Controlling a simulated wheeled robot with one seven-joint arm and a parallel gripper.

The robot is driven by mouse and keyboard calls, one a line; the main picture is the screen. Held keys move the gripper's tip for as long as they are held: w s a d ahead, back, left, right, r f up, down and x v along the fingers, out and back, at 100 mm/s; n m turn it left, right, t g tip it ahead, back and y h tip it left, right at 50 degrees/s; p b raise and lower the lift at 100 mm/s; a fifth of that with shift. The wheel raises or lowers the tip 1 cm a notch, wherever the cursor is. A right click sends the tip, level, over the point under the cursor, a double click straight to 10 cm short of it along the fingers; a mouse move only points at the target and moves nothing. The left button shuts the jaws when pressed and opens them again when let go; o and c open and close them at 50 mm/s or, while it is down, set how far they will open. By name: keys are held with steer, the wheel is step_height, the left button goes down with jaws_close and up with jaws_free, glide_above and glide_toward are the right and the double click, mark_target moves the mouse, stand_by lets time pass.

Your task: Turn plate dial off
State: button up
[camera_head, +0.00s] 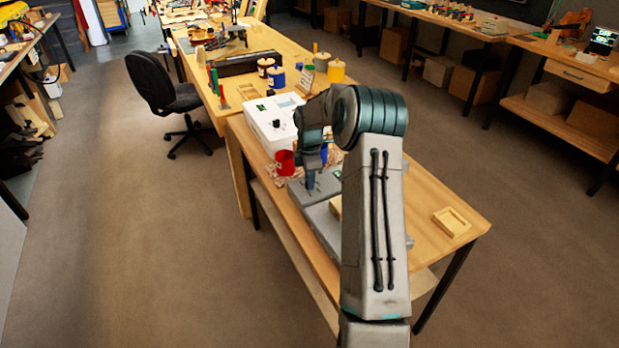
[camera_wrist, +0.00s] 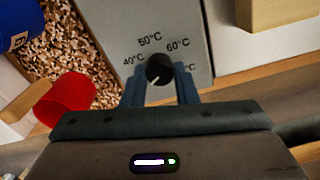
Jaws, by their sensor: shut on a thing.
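The plate dial (camera_wrist: 158,69) is a round black knob with a white pointer line, on a grey plate panel (camera_wrist: 190,22). Labels for 40, 50 and 60 °C surround it; another at the right is partly hidden. The pointer slants down and to the left in the wrist view, away from these labels. My gripper (camera_wrist: 160,88) is shut on the dial, one finger on each side. In the head view my gripper (camera_head: 311,187) is low over the grey plate (camera_head: 327,184); the dial is hidden there.
A red cup (camera_head: 285,162) and a blue container (camera_wrist: 20,25) stand by wood chips (camera_wrist: 68,62) beside the plate. A white box (camera_head: 270,118) stands behind. A wooden block (camera_wrist: 275,12) is close by at the right. A small wooden tray (camera_head: 452,222) lies on the bench's right.

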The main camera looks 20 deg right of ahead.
steer(key=o, duration=1)
step_height(320, 180, up, 14)
steer(key=shift+f+b, duration=0.1)
steer(key=shift+b, duration=0.3)
